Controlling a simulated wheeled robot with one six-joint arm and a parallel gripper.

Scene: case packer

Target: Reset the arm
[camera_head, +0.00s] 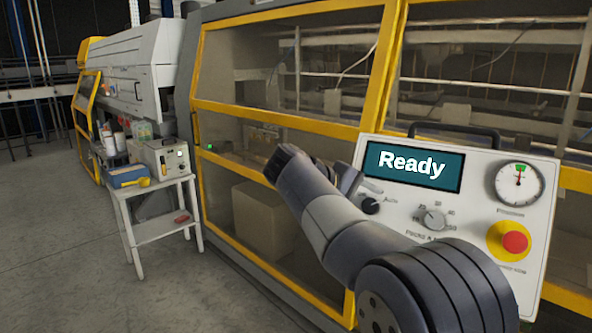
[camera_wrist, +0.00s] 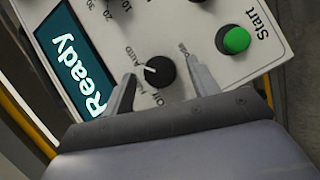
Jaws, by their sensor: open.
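My gripper (camera_head: 352,182) is in front of the left side of the white control panel (camera_head: 475,190), its jaws apart and empty. In the wrist view my gripper's fingertips (camera_wrist: 158,66) stand on either side of the small black selector knob (camera_wrist: 160,72), with a gap to each. I cannot tell how close they are to the panel face. The teal screen (camera_head: 413,167) reads "Ready". A green Start button (camera_wrist: 233,40) shows beyond the fingers; my arm hides it in the head view.
The panel also bears a grey dial (camera_head: 433,218), a pressure gauge (camera_head: 519,182) and a red stop button (camera_head: 515,242). Yellow-framed machine doors (camera_head: 290,110) stand behind. A white side table (camera_head: 160,228) with a blue box is at left. The floor at left is clear.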

